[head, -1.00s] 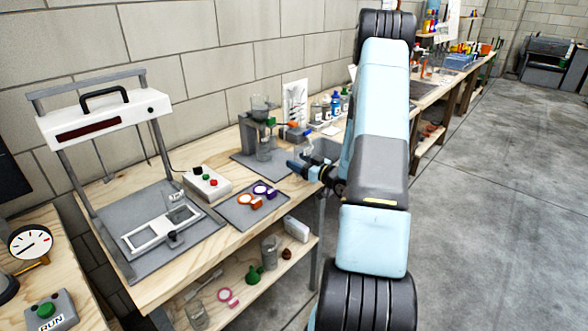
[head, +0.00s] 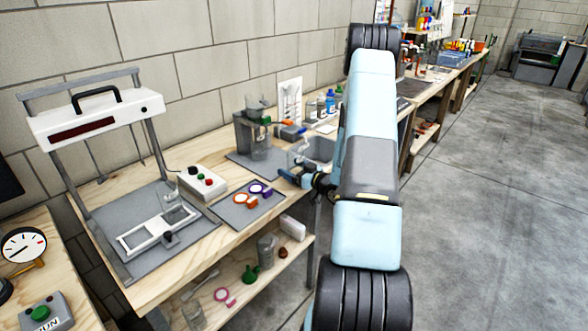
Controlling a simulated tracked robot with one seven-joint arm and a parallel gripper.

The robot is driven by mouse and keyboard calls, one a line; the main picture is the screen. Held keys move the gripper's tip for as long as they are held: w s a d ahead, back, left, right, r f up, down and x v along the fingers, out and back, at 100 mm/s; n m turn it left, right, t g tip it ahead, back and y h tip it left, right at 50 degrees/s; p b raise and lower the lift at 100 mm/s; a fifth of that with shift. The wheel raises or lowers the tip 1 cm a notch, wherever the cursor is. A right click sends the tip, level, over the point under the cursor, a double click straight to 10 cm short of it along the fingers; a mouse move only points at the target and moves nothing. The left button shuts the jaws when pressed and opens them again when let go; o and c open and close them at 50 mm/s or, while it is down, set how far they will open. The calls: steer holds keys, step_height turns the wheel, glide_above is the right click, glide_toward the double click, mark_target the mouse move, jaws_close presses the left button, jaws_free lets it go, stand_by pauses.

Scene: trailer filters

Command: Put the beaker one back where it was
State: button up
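My gripper (head: 291,178) has dark blue fingers and is over the front edge of the wooden bench, right of the purple ring. A faint clear outline shows by the fingers, but I cannot tell whether it is a held beaker or part of the grey bin behind. A clear vessel (head: 261,148) stands at the grey stand on the bench, with another clear vessel (head: 258,102) above it. A clear glass (head: 194,316) and a greyish beaker-like vessel (head: 266,246) stand on the lower shelf. I cannot tell which is beaker one.
A white frame (head: 131,240) lies under the lamp rig (head: 95,117). A control box (head: 203,181) with buttons stands beside it. Orange (head: 240,200) and purple (head: 258,187) rings lie on a grey mat. A grey bin (head: 321,149) and bottles are behind my gripper.

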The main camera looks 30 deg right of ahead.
steer(key=shift+o, duration=0.2)
steer(key=shift+r, duration=0.15)
steer(key=v, duration=1.2)
